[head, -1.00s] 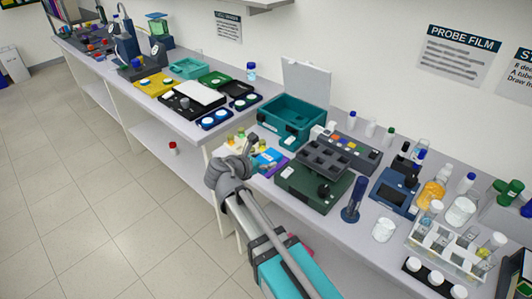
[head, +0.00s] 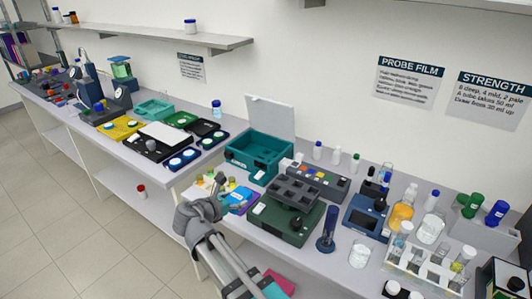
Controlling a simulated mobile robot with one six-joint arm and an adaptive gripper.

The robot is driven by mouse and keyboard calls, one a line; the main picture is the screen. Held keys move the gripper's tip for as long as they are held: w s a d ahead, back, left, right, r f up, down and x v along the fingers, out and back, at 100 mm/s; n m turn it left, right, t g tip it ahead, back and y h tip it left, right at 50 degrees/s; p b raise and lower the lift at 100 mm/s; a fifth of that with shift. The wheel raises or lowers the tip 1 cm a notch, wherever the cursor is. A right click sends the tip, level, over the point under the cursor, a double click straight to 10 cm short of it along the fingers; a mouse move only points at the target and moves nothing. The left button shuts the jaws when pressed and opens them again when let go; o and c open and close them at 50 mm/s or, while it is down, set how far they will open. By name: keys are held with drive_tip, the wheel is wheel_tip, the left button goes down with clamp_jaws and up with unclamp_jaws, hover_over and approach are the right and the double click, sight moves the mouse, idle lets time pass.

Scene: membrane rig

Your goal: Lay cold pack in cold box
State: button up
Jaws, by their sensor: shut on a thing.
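My gripper (head: 217,184) is low over the bench, left of and nearer than the box, and mostly hidden behind my grey wrist. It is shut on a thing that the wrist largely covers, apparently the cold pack. A flat blue and purple item (head: 240,199) shows just right of my wrist, in front of the box; I cannot tell whether it is part of what is held.
A green device with a dark grey tray (head: 292,192) stands right of the box. Farther right are a blue instrument (head: 364,216), bottles and a tube rack (head: 425,262). On the left are a black tray (head: 150,148) and blue-lidded dishes (head: 182,158). A wall shelf (head: 180,40) overhangs the bench.

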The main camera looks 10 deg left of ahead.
drive_tip(key=shift+w+d+r, duration=0.1)
drive_tip(key=shift+w+d, duration=0.15)
drive_tip(key=shift+d, duration=0.45)
drive_tip(key=shift+w+d, duration=0.3)
drive_tip(key=shift+d, duration=0.4)
drive_tip(key=shift+w+d+r, duration=0.1)
drive_tip(key=shift+w+d, duration=0.15)
drive_tip(key=shift+d, duration=0.45)
drive_tip(key=w+a+f+b, duration=0.2)
drive_tip(key=w+f+b, duration=0.1)
drive_tip(key=w+a+f+b, duration=0.2)
drive_tip(key=w+f+b, duration=0.1)
drive_tip(key=w, duration=0.1)
drive_tip(key=w+a+f+b, duration=0.2)
drive_tip(key=w+f, duration=0.1)
drive_tip(key=w, duration=0.1)
drive_tip(key=shift+w+a+f+b, duration=0.1)
drive_tip(key=shift+w+a+b, duration=0.1)
drive_tip(key=shift+a+b, duration=0.2)
drive_tip(key=shift+w+a+f+b, duration=0.15)
drive_tip(key=shift+w+f+b, duration=0.15)
drive_tip(key=shift+f+b, duration=1.65)
drive_tip(key=shift+b, duration=0.05)
drive_tip(key=shift+f, duration=0.15)
